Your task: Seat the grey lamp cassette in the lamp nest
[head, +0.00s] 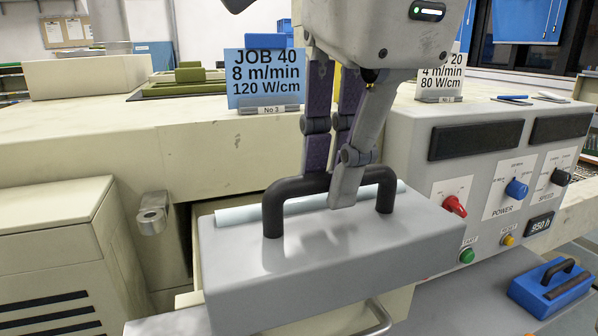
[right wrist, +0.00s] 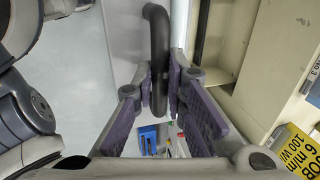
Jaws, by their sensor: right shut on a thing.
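The grey lamp cassette (head: 330,255) is a long grey box with a black arched handle (head: 275,215) on top. My right gripper (head: 335,190) is shut on the middle of that handle from above. The handle also shows between the fingers in the right wrist view (right wrist: 158,40). A pale blue tube (head: 235,215) runs along the cassette's far top side. The cassette is roughly level in front of the beige machine. A recess (head: 196,215) in the machine shows behind its left end; I take this for the lamp nest, mostly hidden by the cassette. My left gripper is not seen.
A metal bracket (head: 152,215) projects left of the recess. The grey control panel (head: 425,150) with knobs and buttons stands close at right. A blue cassette (head: 550,285) with a black handle lies at lower right. Job cards, including JOB 40 (head: 264,80), stand on the machine top.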

